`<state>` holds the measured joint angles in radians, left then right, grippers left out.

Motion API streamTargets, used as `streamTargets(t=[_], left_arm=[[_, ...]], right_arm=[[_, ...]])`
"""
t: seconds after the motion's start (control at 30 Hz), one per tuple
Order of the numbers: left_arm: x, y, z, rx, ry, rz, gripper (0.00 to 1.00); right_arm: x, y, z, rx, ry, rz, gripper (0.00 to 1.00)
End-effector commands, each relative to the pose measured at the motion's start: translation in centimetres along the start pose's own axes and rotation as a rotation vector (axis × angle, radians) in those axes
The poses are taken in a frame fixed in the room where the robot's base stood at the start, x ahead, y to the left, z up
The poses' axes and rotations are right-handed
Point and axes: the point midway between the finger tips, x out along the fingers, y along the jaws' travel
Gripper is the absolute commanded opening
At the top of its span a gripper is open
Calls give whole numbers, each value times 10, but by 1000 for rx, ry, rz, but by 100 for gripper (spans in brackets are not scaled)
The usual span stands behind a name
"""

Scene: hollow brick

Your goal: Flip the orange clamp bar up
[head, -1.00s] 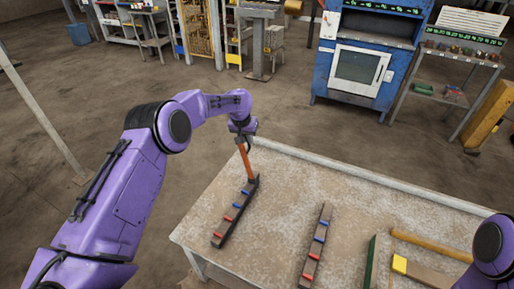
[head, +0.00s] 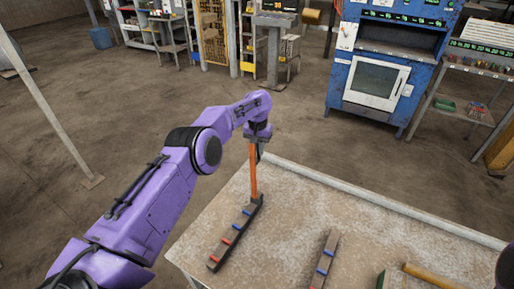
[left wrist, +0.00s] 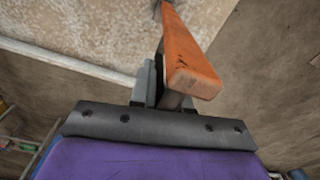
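The orange clamp bar (head: 254,172) stands nearly upright at the far end of a dark rail (head: 236,232) with red and blue pieces on the table. In the left wrist view the bar (left wrist: 190,62) runs close past the grey fingers, its end near the camera. My left gripper (head: 259,152) is at the bar's upper end, beside or against it. The bar hides part of the fingers, so I cannot tell whether they are shut or grip it. My right gripper is out of view.
A second dark rail (head: 325,259) lies to the right on the table (head: 290,215). A wooden-handled tool (head: 432,275) lies at the lower right. The table between the rails is clear. A blue oven-like machine (head: 375,80) stands behind, on the floor.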

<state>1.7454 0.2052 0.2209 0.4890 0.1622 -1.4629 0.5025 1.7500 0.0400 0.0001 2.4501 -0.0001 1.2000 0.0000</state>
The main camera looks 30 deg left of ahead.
Motion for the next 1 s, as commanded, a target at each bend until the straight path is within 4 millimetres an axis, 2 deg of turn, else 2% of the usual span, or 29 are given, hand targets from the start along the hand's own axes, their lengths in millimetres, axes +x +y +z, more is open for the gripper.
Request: streamTargets(t=[0.03,0.1,0.43,0.57,0.83,1.0], left_arm=[[-1,0,0,2,0,-3,19],[-1,1,-1,2,1,-2,38],[-4,0,0,0,2,-1,38],[-26,0,-1,1,6,0,38],[-89,2,-1,2,4,-2,38],[-105,2,-1,2,2,-2,38]], right_arm=[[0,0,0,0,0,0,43],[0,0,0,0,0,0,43],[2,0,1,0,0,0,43],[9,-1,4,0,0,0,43],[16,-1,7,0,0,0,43],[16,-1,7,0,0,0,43]])
